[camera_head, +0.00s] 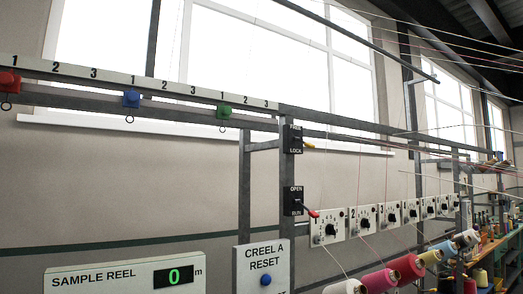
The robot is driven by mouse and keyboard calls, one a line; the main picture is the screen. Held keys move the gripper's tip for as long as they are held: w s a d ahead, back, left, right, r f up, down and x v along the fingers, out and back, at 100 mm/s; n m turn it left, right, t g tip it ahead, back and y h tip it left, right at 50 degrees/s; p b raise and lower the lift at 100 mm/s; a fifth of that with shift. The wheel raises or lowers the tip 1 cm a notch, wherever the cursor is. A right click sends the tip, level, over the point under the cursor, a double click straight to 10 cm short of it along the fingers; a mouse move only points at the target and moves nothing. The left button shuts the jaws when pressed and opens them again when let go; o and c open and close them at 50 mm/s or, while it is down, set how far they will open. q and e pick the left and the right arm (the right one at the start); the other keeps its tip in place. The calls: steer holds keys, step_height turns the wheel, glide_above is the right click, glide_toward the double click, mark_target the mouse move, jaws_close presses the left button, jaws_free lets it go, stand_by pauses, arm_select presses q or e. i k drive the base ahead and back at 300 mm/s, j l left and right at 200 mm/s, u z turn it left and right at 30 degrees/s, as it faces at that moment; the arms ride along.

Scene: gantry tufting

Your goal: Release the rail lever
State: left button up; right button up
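A black switch box (292,139) marked LOCK at its lower edge is mounted on the grey upright of the gantry frame. Its upper marking is too small to read surely. A short yellow-tipped lever (308,146) sticks out to its right, close to the LOCK mark. Below it is a second black box (292,201) marked OPEN and RUN. Its red-tipped lever (311,213) points right and down, near RUN. No label in view names either one as the rail lever. Neither of my grippers is in view.
A numbered rail (150,84) carries red (9,82), blue (131,99) and green (224,112) sliders. A sample reel panel (125,277) reads 0, beside a Creel A reset panel (263,263). Dial boxes (328,227), yarn cones (407,267) and thin strands fill the right.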

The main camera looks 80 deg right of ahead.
mark_target(309, 145)
steer(key=z, duration=2.8)
steer(key=i+z, duration=0.15)
steer(key=z, duration=0.25)
